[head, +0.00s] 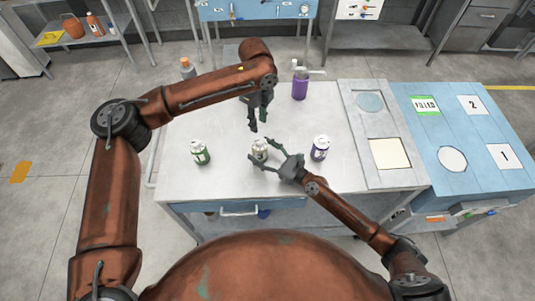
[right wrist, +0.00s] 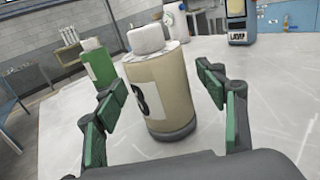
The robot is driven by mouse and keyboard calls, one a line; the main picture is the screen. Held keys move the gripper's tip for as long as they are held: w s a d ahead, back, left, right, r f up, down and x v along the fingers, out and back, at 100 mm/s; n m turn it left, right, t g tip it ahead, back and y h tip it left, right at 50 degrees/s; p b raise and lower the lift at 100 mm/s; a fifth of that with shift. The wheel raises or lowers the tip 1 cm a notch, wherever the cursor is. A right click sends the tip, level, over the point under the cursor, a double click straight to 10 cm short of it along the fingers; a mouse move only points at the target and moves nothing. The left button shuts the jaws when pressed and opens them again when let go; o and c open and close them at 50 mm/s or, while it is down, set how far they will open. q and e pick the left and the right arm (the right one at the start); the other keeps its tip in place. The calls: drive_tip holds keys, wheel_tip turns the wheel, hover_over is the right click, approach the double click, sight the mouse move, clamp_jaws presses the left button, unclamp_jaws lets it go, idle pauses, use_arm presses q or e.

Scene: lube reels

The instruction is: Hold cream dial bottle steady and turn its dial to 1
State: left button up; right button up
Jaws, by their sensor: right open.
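The cream dial bottle (head: 260,149) stands upright on the white table, near its front middle. In the right wrist view the cream bottle (right wrist: 157,90) has a white cap, a dark base and a black mark on a white label, only partly readable. My right gripper (head: 268,156) is open, its fingers on either side of the bottle; in the right wrist view the fingers (right wrist: 165,110) look apart from it. My left gripper (head: 254,120) hangs above and behind the bottle, fingers pointing down with a gap between them.
A green bottle (head: 200,152) stands left of the cream one and a purple bottle (head: 320,148) right. A larger purple bottle (head: 300,84) stands at the back. A panel (head: 384,122) and a blue board (head: 468,132) marked FILLED, 2 and 1 lie at right.

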sight(259, 140)
drive_tip(key=shift+w+a, duration=0.15)
drive_tip(key=shift+c, duration=0.2)
use_arm(q)
drive_tip(key=shift+o, duration=0.4)
use_arm(e)
drive_tip(key=c, duration=1.5)
use_arm(q)
drive_tip(key=shift+o, duration=1.4)
drive_tip(key=shift+r+n, duration=0.1)
drive_tip(key=shift+n, duration=0.4)
use_arm(e)
drive_tip(key=shift+o, duration=0.2)
use_arm(q)
wheel_tip(259, 140, down, 10)
drive_tip(key=n, duration=0.7)
drive_tip(key=shift+c, duration=0.6)
